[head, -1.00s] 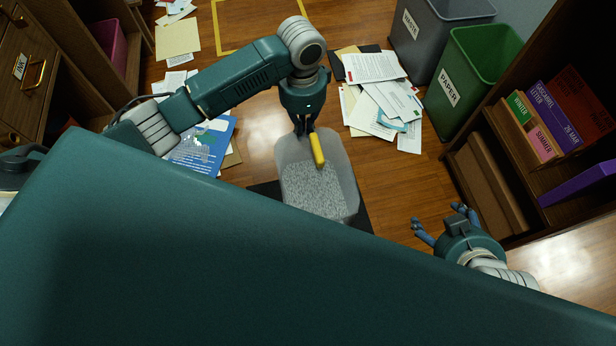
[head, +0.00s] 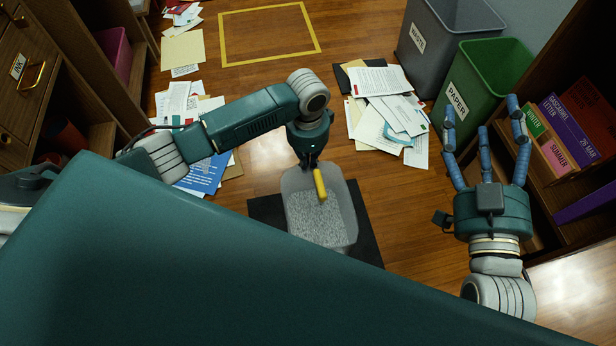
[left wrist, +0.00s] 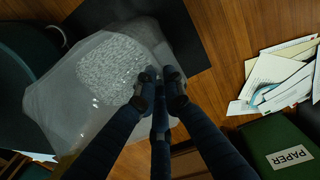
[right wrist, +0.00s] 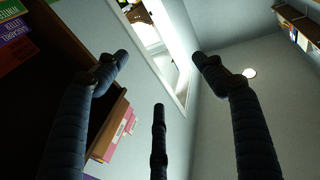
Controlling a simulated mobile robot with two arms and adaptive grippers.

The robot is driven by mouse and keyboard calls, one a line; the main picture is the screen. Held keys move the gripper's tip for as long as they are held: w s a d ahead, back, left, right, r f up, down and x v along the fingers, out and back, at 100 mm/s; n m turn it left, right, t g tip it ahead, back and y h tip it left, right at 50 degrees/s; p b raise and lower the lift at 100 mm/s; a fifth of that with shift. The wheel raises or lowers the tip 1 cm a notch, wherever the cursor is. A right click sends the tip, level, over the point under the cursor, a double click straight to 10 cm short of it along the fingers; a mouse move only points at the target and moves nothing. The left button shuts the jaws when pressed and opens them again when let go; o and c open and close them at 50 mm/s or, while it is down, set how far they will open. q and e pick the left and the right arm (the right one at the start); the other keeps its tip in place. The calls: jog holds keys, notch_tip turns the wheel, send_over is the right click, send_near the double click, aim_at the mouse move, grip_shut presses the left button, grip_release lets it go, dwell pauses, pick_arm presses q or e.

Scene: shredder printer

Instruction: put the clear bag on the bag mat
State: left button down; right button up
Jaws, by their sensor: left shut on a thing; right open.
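The clear bag (head: 347,220), translucent and partly filled with grey shreds, is below my left gripper (head: 311,162) in the head view. The gripper is shut on the bag's top edge, by a yellow piece (head: 320,184). A dark mat (head: 369,242) shows around and under the bag; I cannot tell whether the bag rests on it or hangs just above. The left wrist view shows the bag (left wrist: 62,95), the mat (left wrist: 185,35) and closed fingers (left wrist: 161,85). My right gripper (head: 484,120) is open and empty at the right, fingers spread.
A yellow-outlined floor rectangle (head: 270,35) is empty. Papers (head: 388,105) lie beside the grey WASTE bin (head: 420,65) and green PAPER bin (head: 480,90). More papers (head: 185,105) lie left.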

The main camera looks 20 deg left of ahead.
aim_at(308, 174)
pick_arm(q)
notch_tip(308, 174, down, 7)
jog(key=b, duration=0.2)
jog(key=shift+b, duration=0.4)
pick_arm(e)
jog(key=s+r+t+y, duration=0.1)
jog(key=s+r+t, duration=0.3)
jog(key=r, duration=0.3)
jog(key=s+r+t+y, duration=0.2)
jog(key=s+r+t, duration=0.1)
jog(key=r, duration=0.4)
jog(key=shift+s+d+r+t, duration=0.15)
jog(key=shift+s+r+t, duration=0.2)
jog(key=shift+t, duration=0.25)
pick_arm(q)
jog(key=shift+f, duration=0.1)
jog(key=c, duration=1.9)
grip_release()
jog(key=shift+o, duration=0.2)
